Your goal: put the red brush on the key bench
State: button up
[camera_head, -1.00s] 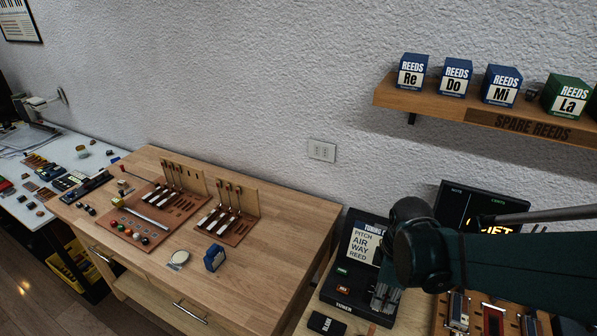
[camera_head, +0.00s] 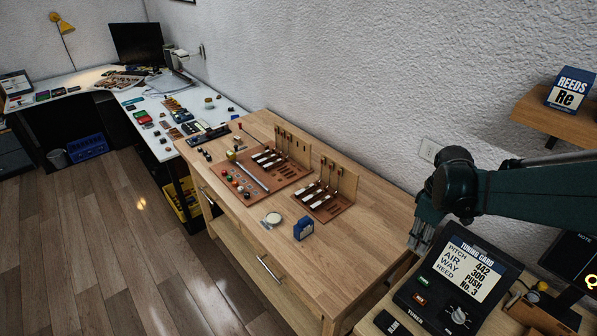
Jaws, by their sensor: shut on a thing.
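My gripper (camera_head: 418,246) points down at the right, between the wooden bench and the tuner. Its fingers are closed together on something too small and hidden to make out. I cannot pick out a red brush with certainty in this view. A wooden bench (camera_head: 345,262) with drawers stands in the middle, left of my gripper. It bears boards with black-and-white key-like pieces. A white table (camera_head: 150,128) with many small parts stands farther left. I can read no label that tells which is the key bench.
On the wooden bench are a blue block (camera_head: 303,228), a round pale dish (camera_head: 272,218) and a brown board (camera_head: 323,206). Its front right top is bare. The black tuner (camera_head: 450,295) stands below right of my gripper. A shelf (camera_head: 550,116) juts from the wall.

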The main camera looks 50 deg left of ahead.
jog(key=w+a+f+p, duration=0.1)
jog(key=w+a, duration=0.1)
jog(key=a, duration=0.8)
jog(key=w+a+f, duration=0.1)
jog(key=w+a, duration=0.1)
jog(key=a, duration=0.9)
jog(key=shift+a+p, duration=0.15)
jog(key=shift+p, duration=0.2)
jog(key=shift+w+f, duration=0.1)
jog(key=shift+f, duration=3.05)
jog(key=shift+f, duration=0.15)
jog(key=shift+f, duration=1.7)
jog(key=shift+f, duration=0.2)
